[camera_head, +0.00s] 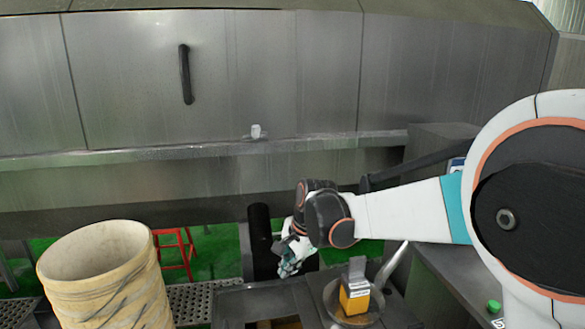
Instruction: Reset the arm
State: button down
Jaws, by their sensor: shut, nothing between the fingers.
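My arm (400,213) comes in from the right edge, white with a teal band and dark joints. It reaches left to a dark wrist (322,213). My gripper (287,268) hangs below the wrist, small in the picture, in white, teal and dark parts. It is shut and holds nothing. It is in front of a dark upright post and above the back edge of the dark bench. Its fingertips are hard to make out.
A large grey metal drum housing with a black handle (185,74) fills the back. A yellowish ribbed bin (105,285) stands front left, near a red stool (174,250). An orange-and-grey object (355,290) stands in a metal pan (372,318) below my arm.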

jog(key=s+d+r+n+t+h, duration=0.1)
jog(key=s+d+r+n, duration=0.2)
jog(key=s+d+r, duration=0.3)
jog(key=s+d+r+n+t, duration=0.2)
jog(key=s+d+r, duration=0.1)
jog(key=s+d, duration=0.45)
jog(key=s+d+f+n+t, duration=0.1)
jog(key=s+d+n, duration=0.2)
jog(key=s, duration=0.4)
jog(key=s+d+f+n+h, duration=0.1)
jog(key=s+d+f+n, duration=0.1)
jog(key=s+d, duration=0.2)
jog(key=s, duration=0.3)
jog(key=shift+s+n+t+h, duration=0.2)
jog(key=shift+n+t+h, duration=0.1)
jog(key=shift+n+t, duration=0.1)
